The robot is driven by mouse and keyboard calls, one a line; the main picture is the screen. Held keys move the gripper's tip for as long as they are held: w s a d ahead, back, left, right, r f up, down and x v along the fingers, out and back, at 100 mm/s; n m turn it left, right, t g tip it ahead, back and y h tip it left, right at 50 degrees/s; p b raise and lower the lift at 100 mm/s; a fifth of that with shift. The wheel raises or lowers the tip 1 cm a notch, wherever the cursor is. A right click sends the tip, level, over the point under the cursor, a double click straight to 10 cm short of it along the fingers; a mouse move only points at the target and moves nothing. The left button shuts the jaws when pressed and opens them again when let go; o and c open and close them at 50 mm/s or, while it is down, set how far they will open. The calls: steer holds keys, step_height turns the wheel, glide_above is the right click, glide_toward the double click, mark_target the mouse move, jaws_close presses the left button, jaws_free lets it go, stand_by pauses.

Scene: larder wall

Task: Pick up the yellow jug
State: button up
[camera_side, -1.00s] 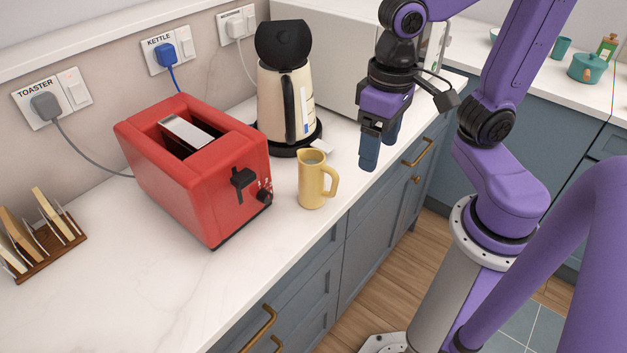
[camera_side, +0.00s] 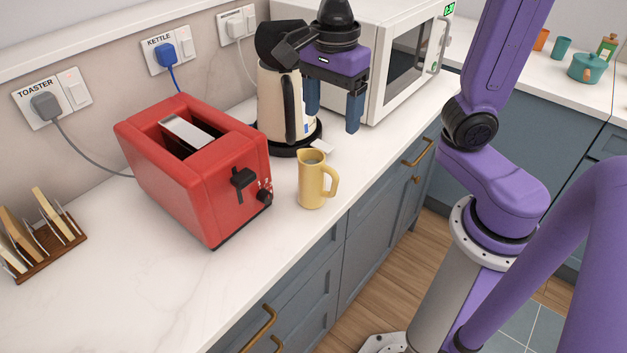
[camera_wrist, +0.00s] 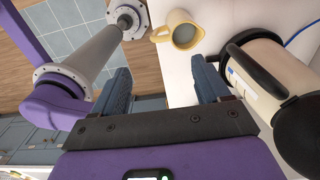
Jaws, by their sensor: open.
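The yellow jug (camera_side: 312,180) stands upright on the white counter, in front of the kettle and right of the red toaster, its handle to the right. In the wrist view the jug (camera_wrist: 170,32) shows from above at the top, beyond the fingertips, with a greyish inside. My gripper (camera_side: 333,122) is open and empty, fingers pointing down, above and behind the jug in the side view. In the wrist view the gap between the fingers (camera_wrist: 163,78) holds nothing. The gripper overlaps the kettle's right side in the side view; I cannot tell whether they touch.
The cream and black kettle (camera_side: 275,105) stands close by the gripper and also shows in the wrist view (camera_wrist: 270,75). The red toaster (camera_side: 190,180) is left of the jug. A microwave (camera_side: 395,75) stands behind. The counter's front edge is just right of the jug.

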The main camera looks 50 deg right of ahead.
mark_target(330, 168)
step_height(330, 168, down, 16)
steer(key=shift+d+r, duration=0.1)
steer(key=shift+r, duration=0.05)
stand_by(0.6)
jaws_close()
